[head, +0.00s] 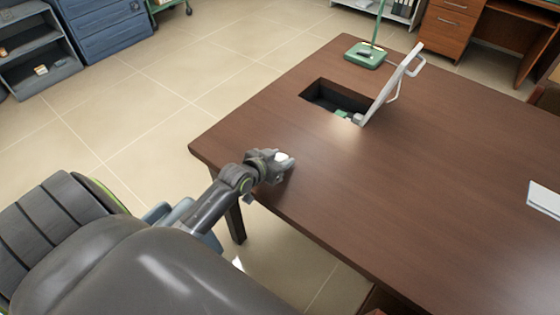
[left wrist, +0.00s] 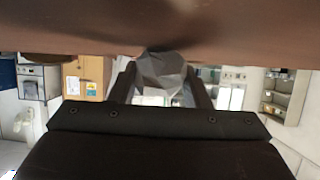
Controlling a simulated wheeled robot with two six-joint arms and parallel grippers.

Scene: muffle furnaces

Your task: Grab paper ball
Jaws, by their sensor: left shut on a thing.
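The paper ball (head: 282,157) is a small white crumpled lump at the near left edge of the brown table. My left gripper (head: 284,160) reaches it from the left and is shut on it. In the left wrist view the paper ball (left wrist: 160,74) looks grey and faceted, and sits between the two dark fingers of my left gripper (left wrist: 161,88). The tabletop fills the top of that view, close to the ball; I cannot tell whether they touch. My right gripper is not in view.
The brown table (head: 400,190) has a dark rectangular opening (head: 325,95) with a raised pale lid (head: 392,85). A green-based lamp (head: 366,55) stands behind it. A white object (head: 544,199) lies at the right. The table's middle is clear.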

